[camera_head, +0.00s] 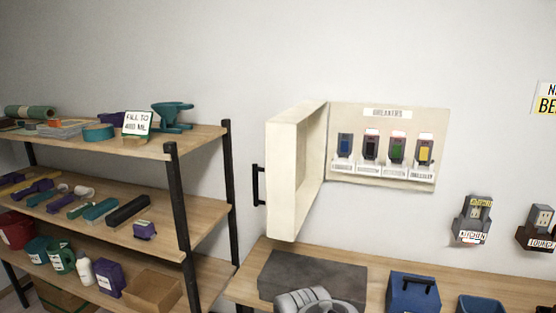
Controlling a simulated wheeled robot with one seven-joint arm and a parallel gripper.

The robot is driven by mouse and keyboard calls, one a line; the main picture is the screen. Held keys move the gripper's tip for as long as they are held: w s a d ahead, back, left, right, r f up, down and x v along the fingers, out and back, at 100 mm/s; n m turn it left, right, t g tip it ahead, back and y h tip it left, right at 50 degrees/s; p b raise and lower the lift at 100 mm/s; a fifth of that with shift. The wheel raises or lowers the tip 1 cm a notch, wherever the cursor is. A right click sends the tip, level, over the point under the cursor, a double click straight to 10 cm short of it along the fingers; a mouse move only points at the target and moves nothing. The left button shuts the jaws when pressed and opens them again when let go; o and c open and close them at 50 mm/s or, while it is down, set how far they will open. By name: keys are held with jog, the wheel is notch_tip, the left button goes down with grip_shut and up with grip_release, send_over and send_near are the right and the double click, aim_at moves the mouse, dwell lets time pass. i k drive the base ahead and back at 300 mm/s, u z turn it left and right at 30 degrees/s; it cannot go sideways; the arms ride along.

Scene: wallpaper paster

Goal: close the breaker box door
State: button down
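The breaker box (388,186) is mounted on the wall, right of the picture's middle. Its cream door (283,185) is hinged at the left side and stands wide open, swung out from the wall. A black bar handle (257,185) is on the door's outer face, at the left. Inside the box, several breakers with coloured fronts stand in a row under a "BREAKERS" label. My gripper's fingers do not show. A grey rounded part at the bottom edge looks like my arm, apart from the door in the picture.
Below the box is a wooden bench (375,270) with a dark mat (313,270) and a blue toolbox (413,295). Outlets (472,218) are on the right wall.

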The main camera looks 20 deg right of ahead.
aim_at(294, 138)
jog(key=u, duration=1.15)
jog(key=i, duration=1.15)
jog(key=z, duration=2.4)
jog(key=k, duration=0.9)
jog(key=u, duration=1.3)
jog(key=i, duration=1)
jog(key=u, duration=0.25)
